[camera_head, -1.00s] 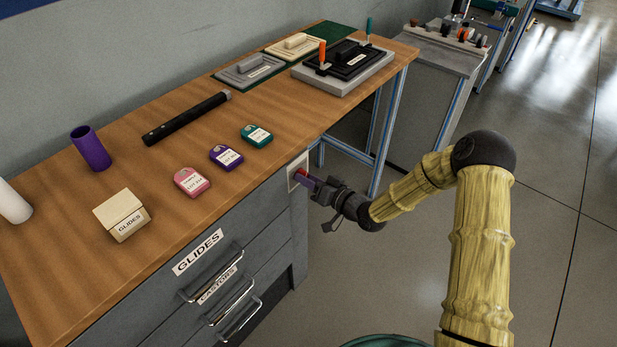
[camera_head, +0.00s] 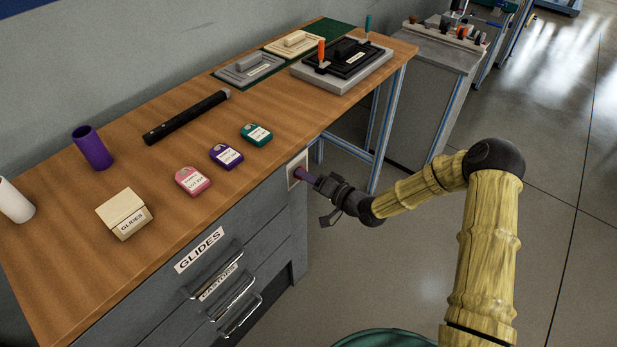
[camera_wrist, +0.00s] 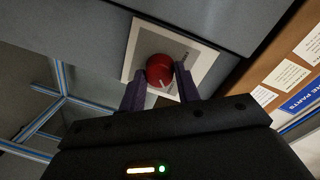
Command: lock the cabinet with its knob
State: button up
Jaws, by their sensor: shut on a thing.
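The grey cabinet (camera_head: 268,213) stands under the wooden bench top, with its drawers closed flush. A pale square plate (camera_head: 291,166) is on its upper front at the right end. In the wrist view the round red knob (camera_wrist: 160,66) sits on this plate (camera_wrist: 139,46), with a light pointer line on its face. My gripper (camera_head: 301,174) reaches the plate from the right. Its purple fingers (camera_wrist: 158,77) are on both sides of the knob and shut on it. In the head view the fingers hide most of the knob.
The bench top (camera_head: 140,245) holds pink (camera_head: 193,181), purple (camera_head: 226,156) and teal (camera_head: 256,134) tags, a beige box (camera_head: 124,213) and a dark bar (camera_head: 187,117). Drawer handles (camera_head: 217,273) stick out below. The floor right of the cabinet is open.

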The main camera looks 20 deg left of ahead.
jog(key=o, duration=0.9)
jog(key=shift+d+f, duration=0.1)
jog(key=shift+d, duration=0.05)
jog(key=shift+o, duration=0.3)
jog(key=v, duration=1.7)
